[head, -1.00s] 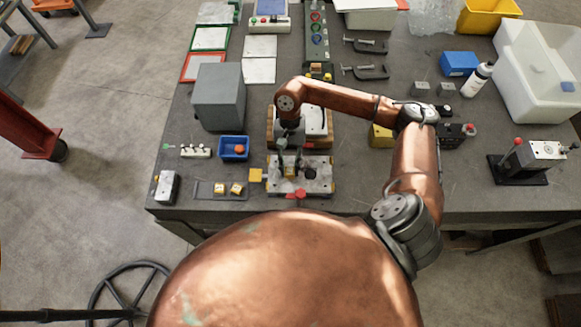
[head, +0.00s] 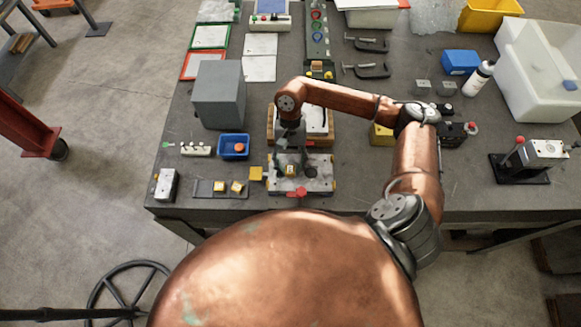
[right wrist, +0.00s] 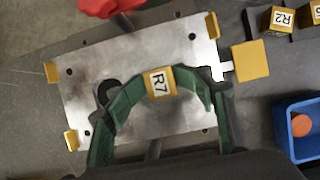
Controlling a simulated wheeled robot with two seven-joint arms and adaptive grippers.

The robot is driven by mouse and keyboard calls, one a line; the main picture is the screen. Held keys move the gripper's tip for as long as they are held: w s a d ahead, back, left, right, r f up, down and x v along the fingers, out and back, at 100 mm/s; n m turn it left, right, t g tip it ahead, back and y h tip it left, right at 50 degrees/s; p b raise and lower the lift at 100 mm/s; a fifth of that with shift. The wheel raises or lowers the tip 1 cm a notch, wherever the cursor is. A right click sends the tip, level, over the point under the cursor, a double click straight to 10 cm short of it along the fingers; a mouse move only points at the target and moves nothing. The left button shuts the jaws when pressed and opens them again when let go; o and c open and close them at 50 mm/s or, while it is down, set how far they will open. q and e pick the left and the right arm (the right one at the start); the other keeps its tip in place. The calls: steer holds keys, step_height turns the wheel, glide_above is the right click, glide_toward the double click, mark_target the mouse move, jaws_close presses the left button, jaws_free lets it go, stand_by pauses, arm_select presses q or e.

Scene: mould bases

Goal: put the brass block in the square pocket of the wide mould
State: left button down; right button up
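The brass block (right wrist: 158,82), with a yellow top marked R7, is between the green fingertips of my right gripper (right wrist: 160,80) in the right wrist view. The fingertips meet its two sides. The wide mould (right wrist: 105,58) is a worn metal plate with yellow corner pieces, directly beneath; it also shows in the head view (head: 321,183). A dark round pocket (right wrist: 107,93) shows beside the left finger. The square pocket is not visible, and I cannot tell how deep the block sits. The block also shows in the head view (head: 291,170). My left gripper is out of view.
A red knob (head: 297,193) is at the mould's front edge and a yellow square piece (head: 255,173) at its left. Behind stands a wood-sided mould (head: 327,135). To the left are a tray with yellow blocks (head: 208,189) and a blue bin (head: 234,146).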

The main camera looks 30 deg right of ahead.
mark_target(291, 168)
steer(key=shift+d+f, duration=0.1)
steer(key=shift+d, duration=0.05)
steer(key=shift+r+p, duration=0.45)
steer(key=shift+p, duration=0.15)
steer(key=shift+w+r+p, duration=0.1)
steer(key=shift+r+p, duration=0.25)
steer(key=shift+p, duration=0.15)
steer(key=shift+w+d+r+b, duration=0.3)
steer(key=shift+w+r+b, duration=0.2)
steer(key=shift+r+b, duration=0.25)
steer(key=b+v, duration=0.2)
steer(key=v, duration=0.7)
steer(key=shift+r, duration=0.45)
